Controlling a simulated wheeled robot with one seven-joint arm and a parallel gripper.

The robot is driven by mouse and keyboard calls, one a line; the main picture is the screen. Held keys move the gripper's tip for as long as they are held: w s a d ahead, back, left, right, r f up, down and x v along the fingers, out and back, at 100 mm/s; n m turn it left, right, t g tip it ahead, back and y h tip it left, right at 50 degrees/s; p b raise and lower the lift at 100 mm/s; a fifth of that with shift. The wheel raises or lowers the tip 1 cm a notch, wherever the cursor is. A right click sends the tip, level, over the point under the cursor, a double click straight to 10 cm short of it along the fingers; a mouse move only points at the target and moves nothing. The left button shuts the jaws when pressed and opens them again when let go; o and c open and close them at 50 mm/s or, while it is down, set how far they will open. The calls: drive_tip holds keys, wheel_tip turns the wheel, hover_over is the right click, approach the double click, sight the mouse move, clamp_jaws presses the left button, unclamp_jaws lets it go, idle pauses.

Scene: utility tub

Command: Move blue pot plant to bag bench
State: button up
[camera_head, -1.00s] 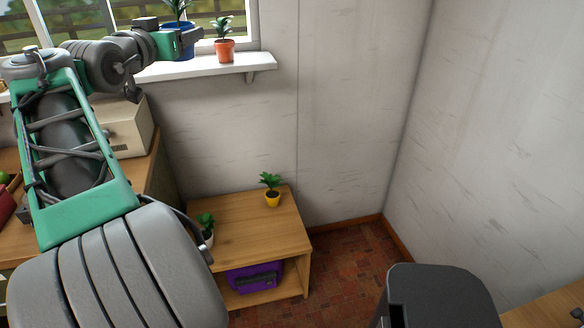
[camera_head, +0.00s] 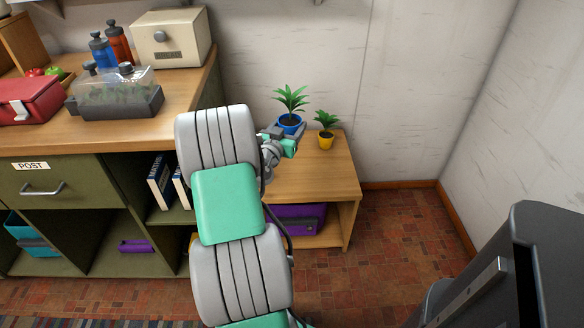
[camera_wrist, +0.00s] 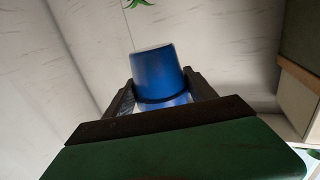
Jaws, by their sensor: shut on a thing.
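The blue pot plant (camera_head: 289,121), a blue pot with spiky green leaves, is upright at the back left of the bag bench (camera_head: 318,180). My gripper (camera_head: 287,133) is shut on the pot. In the wrist view the blue pot (camera_wrist: 160,75) sits between the two dark fingers, with a bit of leaf at the top edge. I cannot tell whether the pot's base touches the bench top. The purple bag (camera_head: 297,218) lies on the shelf under the bench top.
A yellow pot plant (camera_head: 326,139) stands on the bench just right of the blue pot. The bench's front right is bare. A wooden counter (camera_head: 110,132) on the left holds a cream box (camera_head: 170,38), bottles and a planter. My arm hides part of the bench's left side.

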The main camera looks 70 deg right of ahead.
drive_tip(key=s+a+f+n+t+b, duration=0.1)
drive_tip(key=a+f+t+b, duration=0.15)
drive_tip(key=f, duration=1.15)
drive_tip(key=w+d+f, duration=0.2)
drive_tip(key=d+f, duration=0.1)
drive_tip(key=w+d+f+b, duration=0.1)
drive_tip(key=w+d+f, duration=0.1)
drive_tip(key=d+f, duration=0.1)
drive_tip(key=w+d+f, duration=0.2)
drive_tip(key=d+f, duration=0.1)
drive_tip(key=d, duration=0.1)
drive_tip(key=shift+w+d+f+b, duration=0.1)
drive_tip(key=shift+w+d+b, duration=0.2)
drive_tip(key=f, duration=0.1)
drive_tip(key=f+b, duration=0.1)
drive_tip(key=shift+w+d+f, duration=0.15)
drive_tip(key=shift+d+f, duration=0.05)
drive_tip(key=shift+f, duration=0.6)
drive_tip(key=shift+r, duration=0.1)
